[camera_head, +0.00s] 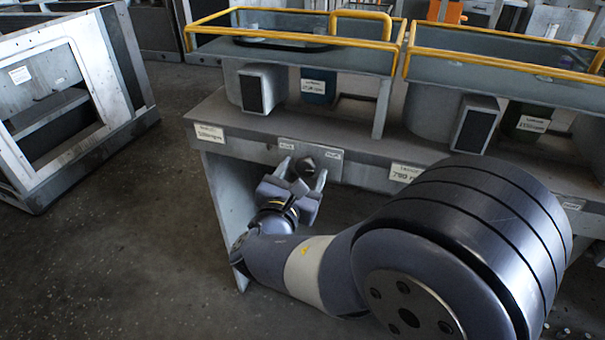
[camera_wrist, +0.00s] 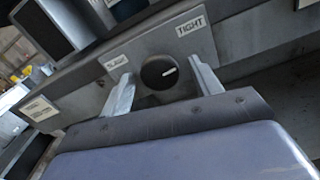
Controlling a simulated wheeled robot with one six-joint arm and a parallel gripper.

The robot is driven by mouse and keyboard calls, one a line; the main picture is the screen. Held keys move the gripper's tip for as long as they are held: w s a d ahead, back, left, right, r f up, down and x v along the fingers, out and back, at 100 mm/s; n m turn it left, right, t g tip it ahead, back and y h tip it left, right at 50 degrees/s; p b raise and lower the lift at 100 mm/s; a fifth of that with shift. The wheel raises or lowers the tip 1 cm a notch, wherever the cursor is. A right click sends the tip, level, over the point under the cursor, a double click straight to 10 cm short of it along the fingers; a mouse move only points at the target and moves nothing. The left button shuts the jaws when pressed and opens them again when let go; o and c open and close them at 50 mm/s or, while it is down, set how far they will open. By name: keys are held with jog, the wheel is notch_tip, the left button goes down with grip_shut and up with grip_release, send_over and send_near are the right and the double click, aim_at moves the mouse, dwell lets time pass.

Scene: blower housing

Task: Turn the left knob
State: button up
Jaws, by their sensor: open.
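The left knob is a dark round knob (camera_wrist: 155,78) with a short white mark pointing to the right. It sits on a grey plate (camera_wrist: 150,42) between a "SLACK" label and a "TIGHT" label (camera_wrist: 190,24). In the head view the knob (camera_head: 305,164) shows on the front edge of the bench, partly behind my gripper. My gripper (camera_wrist: 159,68) is open, with one finger on each side of the knob and a gap to it on both sides. I cannot tell how deep the fingertips reach.
The grey bench (camera_head: 365,165) carries housings under trays with yellow rails (camera_head: 290,35). Another label plate (camera_head: 405,172) is right of the knob. A grey metal frame (camera_head: 75,85) stands at the left, with bare floor (camera_head: 130,220) between.

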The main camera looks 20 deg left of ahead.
jog(key=shift+c, duration=0.4)
jog(key=c, duration=0.9)
jog(key=shift+f+m+b, duration=0.1)
jog(key=shift+m+b, duration=0.2)
jog(key=shift+b, duration=0.2)
jog(key=shift+f+m+b, duration=0.15)
jog(key=shift+m+b, duration=0.85)
jog(key=shift+b, duration=0.25)
jog(key=m+b, duration=0.2)
jog(key=b, duration=0.1)
jog(key=shift+m, duration=0.3)
jog(key=m+b, duration=0.4)
jog(key=b, duration=0.2)
jog(key=m+b, duration=0.2)
jog(key=shift+m+b, duration=0.3)
jog(key=shift+r, duration=0.25)
